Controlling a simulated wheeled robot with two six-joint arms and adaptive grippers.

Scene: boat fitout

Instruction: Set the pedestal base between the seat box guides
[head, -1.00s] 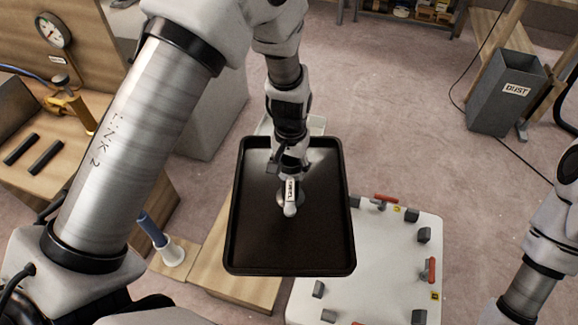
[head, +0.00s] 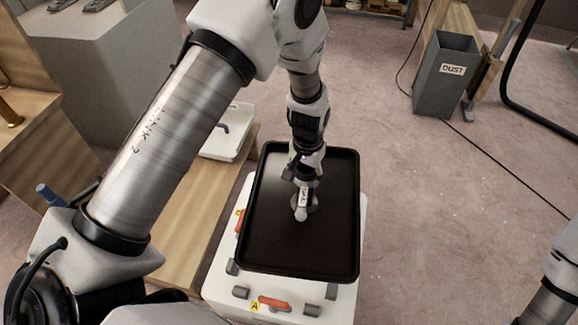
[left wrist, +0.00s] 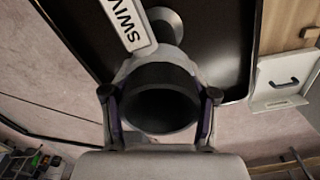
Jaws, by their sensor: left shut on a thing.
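The pedestal base is a black rectangular plate with a raised rim (head: 349,200) and a short grey post labelled SWIVEL in its middle. My left gripper (head: 306,168) is shut on the top of this post; in the left wrist view its fingers (left wrist: 158,100) stand either side of a black collar. The plate (left wrist: 236,62) hangs over the white seat box (head: 222,292), covering much of its top. I cannot tell the gap beneath it. Small grey guide blocks (head: 240,292) show along the near part of the box; others are hidden. My right gripper is out of view.
Red handles (head: 273,303) and a yellow A label sit on the box near its edge. A grey DUST bin (head: 445,78) stands at the back.

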